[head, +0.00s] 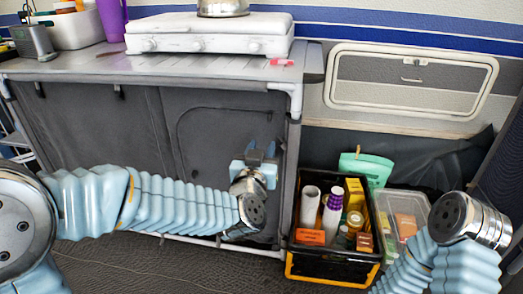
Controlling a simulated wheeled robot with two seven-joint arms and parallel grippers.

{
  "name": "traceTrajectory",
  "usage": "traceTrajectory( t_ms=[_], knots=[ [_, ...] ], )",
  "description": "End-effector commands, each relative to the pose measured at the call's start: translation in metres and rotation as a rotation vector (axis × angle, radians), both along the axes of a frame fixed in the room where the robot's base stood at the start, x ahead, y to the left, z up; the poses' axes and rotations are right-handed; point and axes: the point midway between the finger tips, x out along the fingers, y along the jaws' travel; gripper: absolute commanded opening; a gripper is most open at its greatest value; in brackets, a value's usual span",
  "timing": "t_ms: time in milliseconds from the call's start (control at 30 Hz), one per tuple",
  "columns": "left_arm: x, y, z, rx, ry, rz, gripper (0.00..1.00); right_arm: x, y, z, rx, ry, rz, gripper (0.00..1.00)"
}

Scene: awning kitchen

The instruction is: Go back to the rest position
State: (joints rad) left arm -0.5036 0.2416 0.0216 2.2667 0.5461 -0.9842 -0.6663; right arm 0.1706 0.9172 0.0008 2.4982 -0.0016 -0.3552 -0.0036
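My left arm reaches in from the left, across the front of the grey fabric cabinet (110,130). My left gripper (261,152) is in front of the cabinet's right part, below the counter edge. Its two light-blue fingers point up and stand apart, with nothing visible between them. My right arm shows at the lower right, bent beside the crate and the clear bin. Its gripper is not in the picture.
A black crate (330,262) with bottles and boxes stands on the floor, right of the cabinet. A clear bin (385,208) and a green item (366,167) are beside it. A white stove (210,38) with a pot (222,8) stands on the counter (200,68).

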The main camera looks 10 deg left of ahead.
Motion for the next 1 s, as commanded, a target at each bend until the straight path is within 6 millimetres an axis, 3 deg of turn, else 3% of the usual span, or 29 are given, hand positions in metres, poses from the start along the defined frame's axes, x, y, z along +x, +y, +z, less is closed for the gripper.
traceTrajectory(
  t_ms=[67,167,267,367,500,600,700,833,900,1000],
  knots=[
    [0.001,0.0,-0.001,0.0,0.003,-0.001,0.37,0.0,0.0,0.0,0.0,0.0,0.0,0.43],
    [0.004,0.001,-0.019,0.005,0.049,-0.011,0.37,0.0,0.0,0.004,0.0,0.0,0.0,0.43],
    [0.01,0.005,-0.068,0.01,0.175,-0.039,0.37,-0.001,0.001,0.013,0.001,0.001,0.003,0.43],
    [0.004,0.015,-0.146,-0.002,0.382,-0.076,0.37,-0.001,0.003,0.024,0.003,0.002,0.005,0.43],
    [-0.04,0.035,-0.26,-0.067,0.734,-0.107,0.37,-0.002,0.005,0.04,0.006,0.003,0.01,0.43],
    [-0.094,0.047,-0.326,-0.141,0.99,-0.111,0.37,-0.003,0.007,0.05,0.009,0.005,0.013,0.43],
    [-0.151,0.054,-0.371,-0.218,1.212,-0.105,0.37,-0.004,0.009,0.058,0.011,0.005,0.016,0.43],
    [-0.21,0.057,-0.399,-0.297,1.416,-0.095,0.37,-0.005,0.01,0.064,0.013,0.006,0.018,0.43],
    [-0.229,0.057,-0.406,-0.323,1.479,-0.09,0.37,-0.005,0.011,0.066,0.013,0.006,0.019,0.43],
    [-0.242,0.057,-0.411,-0.34,1.523,-0.089,0.37,-0.005,0.011,0.066,0.014,0.006,0.019,0.43]
  ],
)
